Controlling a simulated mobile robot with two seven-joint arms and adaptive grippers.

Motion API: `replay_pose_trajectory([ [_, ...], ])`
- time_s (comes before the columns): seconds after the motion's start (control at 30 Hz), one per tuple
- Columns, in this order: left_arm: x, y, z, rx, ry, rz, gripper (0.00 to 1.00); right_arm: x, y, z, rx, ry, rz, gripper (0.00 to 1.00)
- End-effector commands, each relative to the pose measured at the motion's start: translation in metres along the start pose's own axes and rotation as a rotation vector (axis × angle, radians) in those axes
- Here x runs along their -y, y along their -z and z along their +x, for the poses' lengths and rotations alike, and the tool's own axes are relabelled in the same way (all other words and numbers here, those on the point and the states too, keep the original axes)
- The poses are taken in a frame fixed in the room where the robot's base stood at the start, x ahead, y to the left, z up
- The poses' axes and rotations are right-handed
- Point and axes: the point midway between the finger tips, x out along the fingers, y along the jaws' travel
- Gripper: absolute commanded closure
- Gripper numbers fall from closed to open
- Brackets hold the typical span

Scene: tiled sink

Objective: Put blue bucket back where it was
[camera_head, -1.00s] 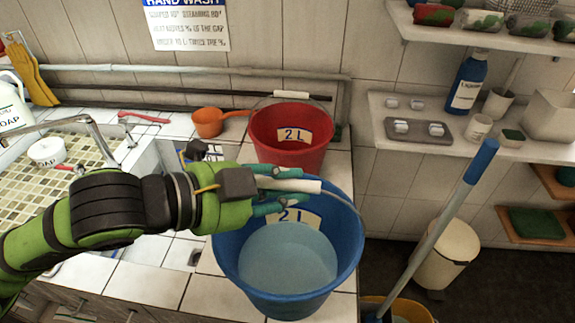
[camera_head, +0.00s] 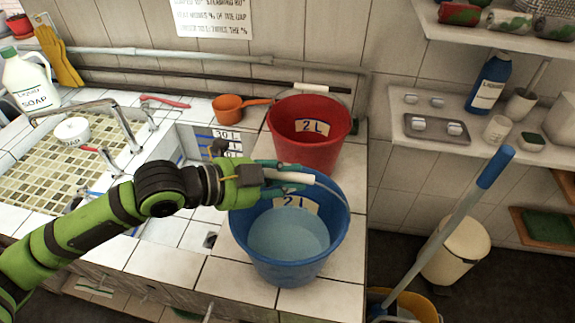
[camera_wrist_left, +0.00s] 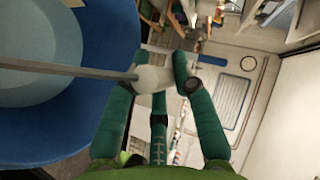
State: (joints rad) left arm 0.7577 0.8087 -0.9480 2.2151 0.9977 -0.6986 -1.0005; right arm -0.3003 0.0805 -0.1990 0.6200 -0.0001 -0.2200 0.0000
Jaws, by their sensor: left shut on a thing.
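The blue bucket (camera_head: 288,267) holds pale water and bears a "2 L" label. It stands upright at the front of the tiled counter, in front of the red bucket; I cannot tell for certain whether its base touches the tiles. My left gripper (camera_head: 292,180) is shut on the white grip of the bucket's wire handle, above its rim. In the left wrist view the green fingers (camera_wrist_left: 160,88) close around the white grip, and the blue bucket (camera_wrist_left: 112,50) fills the left side. My right gripper is not in view.
The red bucket (camera_head: 305,152) stands close behind, with an orange dipper (camera_head: 229,108) to its left. A sink basin (camera_head: 170,235) lies to the left. The counter's right edge is near, with a mop handle (camera_head: 440,235) and yellow bucket (camera_head: 412,305) beyond.

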Motion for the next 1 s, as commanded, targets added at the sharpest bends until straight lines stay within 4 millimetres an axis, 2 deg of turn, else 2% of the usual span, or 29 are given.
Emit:
replay_pose_trajectory([
  [0.03, 0.005, 0.002, 0.0, -0.008, 0.021, 0.006, 1.0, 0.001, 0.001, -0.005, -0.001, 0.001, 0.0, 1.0],
  [0.1, 0.001, 0.0, 0.002, -0.009, 0.023, 0.008, 1.0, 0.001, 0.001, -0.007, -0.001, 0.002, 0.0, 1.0],
  [0.5, -0.005, -0.003, 0.005, -0.01, 0.026, 0.012, 1.0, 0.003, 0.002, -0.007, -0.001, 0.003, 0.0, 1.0],
  [0.53, -0.015, -0.007, 0.007, 0.0, 0.002, 0.002, 0.7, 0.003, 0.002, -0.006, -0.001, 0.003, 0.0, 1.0],
  [0.57, -0.015, -0.007, 0.007, 0.0, 0.002, 0.002, 0.58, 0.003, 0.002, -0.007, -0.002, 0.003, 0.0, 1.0],
  [0.6, -0.015, -0.007, 0.007, 0.0, 0.002, 0.002, 0.51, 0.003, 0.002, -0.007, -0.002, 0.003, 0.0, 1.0],
  [1.0, -0.015, -0.008, 0.003, 0.002, 0.002, 0.003, 0.51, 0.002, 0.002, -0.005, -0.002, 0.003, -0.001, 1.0],
])
